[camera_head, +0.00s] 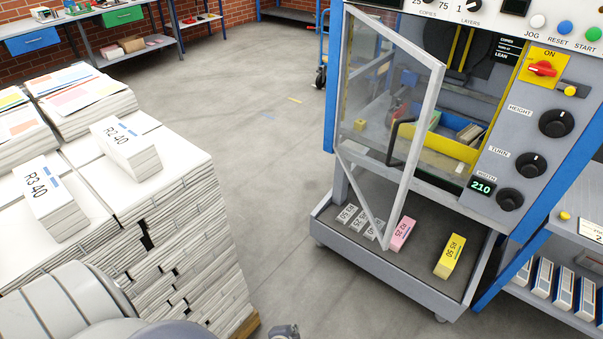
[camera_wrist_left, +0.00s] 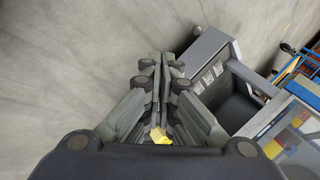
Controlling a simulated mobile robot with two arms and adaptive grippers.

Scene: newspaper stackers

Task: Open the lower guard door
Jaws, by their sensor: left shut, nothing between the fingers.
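The lower guard door (camera_head: 425,92) is a clear panel in a grey frame on the front of the blue and grey machine. It stands swung outward from its left side, at an angle to the opening. A black handle (camera_head: 396,142) shows at the door. My left gripper (camera_head: 284,331) shows only as a tip at the bottom edge of the head view, apart from the door and lower left of it. In the left wrist view my left gripper (camera_wrist_left: 160,58) is shut and empty, pointing over the floor beside the machine's tray. My right gripper is not in view.
The machine's low tray (camera_head: 322,222) juts out below the door, carrying grey, pink and yellow bundles. A tall newspaper stack (camera_head: 200,235) stands at left, close to my left arm. Open floor (camera_head: 265,150) lies between. A control panel (camera_head: 520,150) is right of the opening.

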